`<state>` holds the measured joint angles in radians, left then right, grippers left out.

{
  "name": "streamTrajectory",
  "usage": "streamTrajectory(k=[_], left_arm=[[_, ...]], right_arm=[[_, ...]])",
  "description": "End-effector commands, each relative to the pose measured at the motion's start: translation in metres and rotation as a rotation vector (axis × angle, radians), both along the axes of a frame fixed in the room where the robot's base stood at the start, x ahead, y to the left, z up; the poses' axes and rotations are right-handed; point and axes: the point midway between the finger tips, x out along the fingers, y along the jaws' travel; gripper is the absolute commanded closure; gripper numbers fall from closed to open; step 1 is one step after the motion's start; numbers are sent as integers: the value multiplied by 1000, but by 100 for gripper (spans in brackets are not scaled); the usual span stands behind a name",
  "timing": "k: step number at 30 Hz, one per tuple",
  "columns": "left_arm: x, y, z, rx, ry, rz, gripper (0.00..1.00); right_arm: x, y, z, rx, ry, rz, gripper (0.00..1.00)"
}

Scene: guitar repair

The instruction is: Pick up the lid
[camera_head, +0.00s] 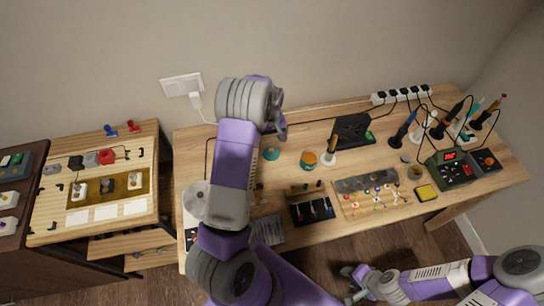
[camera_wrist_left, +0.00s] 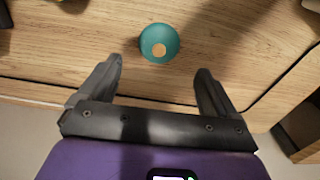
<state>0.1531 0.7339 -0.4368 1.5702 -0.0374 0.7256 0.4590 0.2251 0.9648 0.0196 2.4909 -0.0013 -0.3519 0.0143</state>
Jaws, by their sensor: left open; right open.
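The lid is a small round teal disc (camera_wrist_left: 160,44) with an orange centre, lying on the wooden table. In the head view the lid (camera_head: 271,154) sits just below my left gripper (camera_head: 281,128). In the left wrist view my left gripper (camera_wrist_left: 159,70) is open and empty, and the lid lies just beyond its fingertips, roughly centred between them. A teal and orange jar (camera_head: 310,160) stands to the right of the lid. My right gripper (camera_head: 354,284) is open and empty, low in front of the table.
A black open box (camera_head: 312,205) and a wooden board with knobs (camera_head: 372,208) lie nearer the front. A black device (camera_head: 352,130) stands behind. A side bench (camera_head: 60,222) is at left.

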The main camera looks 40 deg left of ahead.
Motion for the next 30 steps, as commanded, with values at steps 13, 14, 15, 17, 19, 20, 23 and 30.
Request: streamTrajectory(k=[13,14,15,17,19,20,23,30], left_arm=[[1,1,-55,-1,2,1,8],[2,1,-59,-1,2,1,8],[2,1,-65,-2,3,0,8],[2,1,-71,-1,1,0,8],[2,1,-76,0,0,1,8],[2,1,-77,0,0,1,8],[2,1,-77,-1,-1,1,8],[2,1,-77,-1,-1,0,27]], right_arm=[[0,0,-10,0,-1,0,57],[0,0,-10,0,-1,0,57],[0,0,-11,0,-1,0,57],[0,0,-12,0,-1,0,57],[0,0,-12,0,-1,0,57],[0,0,-12,0,-1,0,57],[0,0,-12,0,-1,0,57],[0,0,-12,0,-1,0,57]])
